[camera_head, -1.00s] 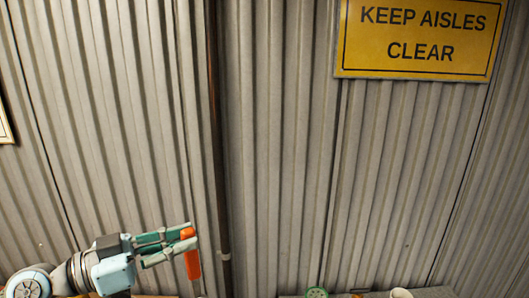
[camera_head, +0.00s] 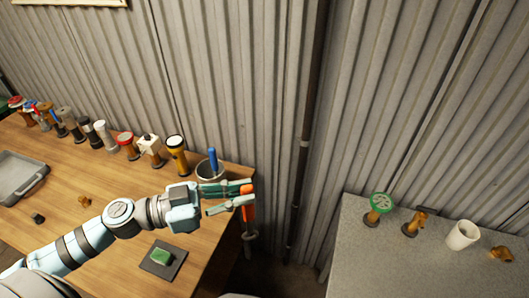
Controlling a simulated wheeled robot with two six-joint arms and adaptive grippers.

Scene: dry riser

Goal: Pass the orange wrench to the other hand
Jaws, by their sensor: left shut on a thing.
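The orange wrench (camera_head: 248,209) is held upright in my left gripper (camera_head: 243,198), which is shut on it. The wrench's orange handle shows above and below the fingers, and a grey end hangs at the bottom near the right edge of the wooden table. The fingers hide part of the handle. My left arm comes in from the lower left over the wooden table. My right gripper is not in the picture.
The wooden table (camera_head: 112,205) bears a row of torches and fittings at the back, a grey tray (camera_head: 22,180), a cup (camera_head: 209,172) and a green block (camera_head: 161,256). A grey table (camera_head: 400,270) at right holds a green-topped valve (camera_head: 380,204), brass fittings and a white cup (camera_head: 462,235). A gap separates the tables.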

